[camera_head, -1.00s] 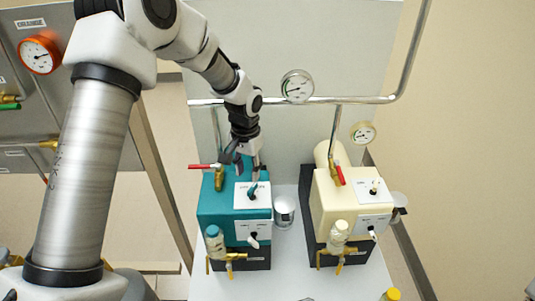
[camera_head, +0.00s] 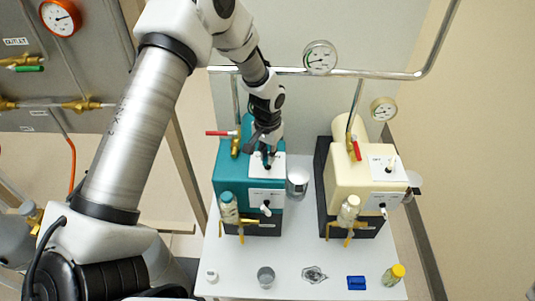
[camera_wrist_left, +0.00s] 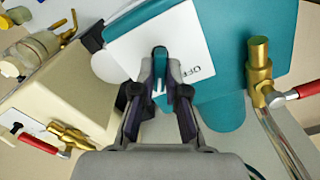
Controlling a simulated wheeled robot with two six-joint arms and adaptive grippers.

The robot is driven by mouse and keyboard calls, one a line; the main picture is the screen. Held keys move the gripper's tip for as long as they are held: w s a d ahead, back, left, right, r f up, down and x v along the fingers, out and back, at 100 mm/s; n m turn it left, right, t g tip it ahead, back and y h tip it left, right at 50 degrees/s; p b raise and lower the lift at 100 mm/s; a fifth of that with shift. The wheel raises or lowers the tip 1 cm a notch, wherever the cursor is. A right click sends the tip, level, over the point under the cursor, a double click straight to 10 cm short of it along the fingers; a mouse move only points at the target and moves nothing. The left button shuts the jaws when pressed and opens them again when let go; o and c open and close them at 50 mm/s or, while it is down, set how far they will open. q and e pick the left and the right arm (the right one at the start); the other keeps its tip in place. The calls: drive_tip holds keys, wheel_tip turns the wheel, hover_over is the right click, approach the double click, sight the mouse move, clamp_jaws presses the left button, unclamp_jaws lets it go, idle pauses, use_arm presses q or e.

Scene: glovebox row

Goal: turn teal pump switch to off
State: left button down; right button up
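The teal pump (camera_head: 228,165) stands on the white table, with a white plate (camera_head: 276,160) on its top. Its teal switch lever is largely covered by my left gripper (camera_head: 267,152) in the head view. In the left wrist view the lever (camera_wrist_left: 160,54) stands up from the white plate (camera_wrist_left: 126,50), between the close-set fingertips of my left gripper (camera_wrist_left: 160,82). The fingers appear to be on both of its sides. The word OFF (camera_wrist_left: 193,72) shows to the right of the lever. My right gripper is not in view.
A cream pump (camera_head: 352,180) stands to the right, a metal cup (camera_head: 298,182) between the pumps. A red-handled valve (camera_head: 236,140) rises close beside my left gripper. A pipe (camera_head: 385,73) runs behind. A glass (camera_head: 265,277), a blue block (camera_head: 356,283) and a yellow-capped bottle (camera_head: 393,275) line the front.

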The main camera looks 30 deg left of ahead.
use_arm(q)
drive_tip(key=shift+s, duration=0.15)
drive_tip(key=shift+n, duration=0.4)
drive_tip(key=shift+n+p, duration=0.4)
drive_tip(key=shift+n, duration=0.4)
drive_tip(key=shift+n+p, duration=0.35)
drive_tip(key=shift+n, duration=1.25)
